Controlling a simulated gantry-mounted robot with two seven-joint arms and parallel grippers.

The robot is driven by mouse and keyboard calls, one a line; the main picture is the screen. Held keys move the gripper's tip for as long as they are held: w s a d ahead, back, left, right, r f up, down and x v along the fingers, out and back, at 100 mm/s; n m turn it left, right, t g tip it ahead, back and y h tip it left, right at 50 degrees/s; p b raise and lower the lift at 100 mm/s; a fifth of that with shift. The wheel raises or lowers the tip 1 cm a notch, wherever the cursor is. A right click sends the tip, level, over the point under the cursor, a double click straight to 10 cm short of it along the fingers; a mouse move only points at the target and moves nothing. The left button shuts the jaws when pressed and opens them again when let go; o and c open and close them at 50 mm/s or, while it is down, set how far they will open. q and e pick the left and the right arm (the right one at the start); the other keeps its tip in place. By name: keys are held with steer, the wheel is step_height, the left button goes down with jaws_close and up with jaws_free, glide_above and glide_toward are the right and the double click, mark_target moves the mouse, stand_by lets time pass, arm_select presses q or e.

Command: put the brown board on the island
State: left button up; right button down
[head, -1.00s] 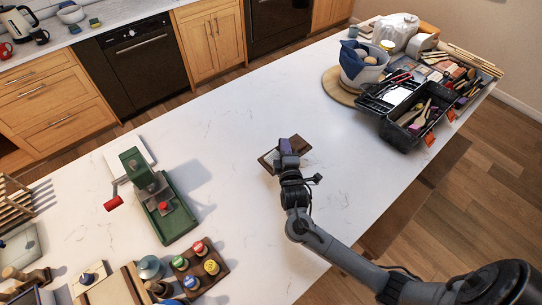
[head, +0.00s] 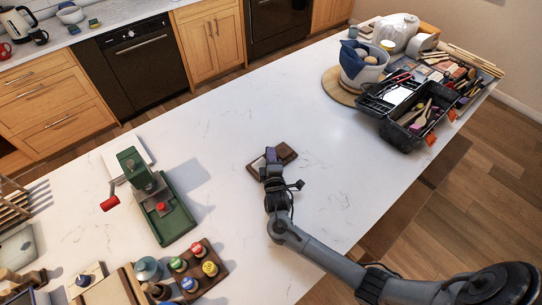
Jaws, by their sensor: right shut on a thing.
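The brown board (head: 286,154) is a small dark brown rectangle at the middle of the white island (head: 250,110). It appears to lie on or just above the island top; I cannot tell which. My right gripper (head: 271,157) is shut on the board at its near left part and hides some of it. My left gripper is not in view.
A green press (head: 160,200) with a red-knobbed lever stands to the left. A brown rack of colored jars (head: 195,268) is at the front left. A black toolbox (head: 415,115) and a white bucket (head: 362,68) stand at the back right. The island around the board is clear.

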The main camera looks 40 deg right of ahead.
steer(key=shift+f, duration=0.1)
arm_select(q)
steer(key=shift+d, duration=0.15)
arm_select(e)
steer(key=c, duration=1.2)
jaws_free()
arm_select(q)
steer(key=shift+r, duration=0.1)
arm_select(e)
steer(key=shift+s+a+r, duration=0.2)
steer(key=shift+s+a, duration=0.05)
steer(key=shift+s, duration=0.1)
arm_select(q)
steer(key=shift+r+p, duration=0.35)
steer(key=shift+p, duration=0.1)
arm_select(e)
steer(key=v, duration=0.9)
steer(key=shift+s+a, duration=0.15)
steer(key=shift+s, duration=0.2)
steer(key=shift+s+a, duration=0.3)
steer(key=shift+s, duration=0.15)
steer(key=shift+s+r, duration=0.1)
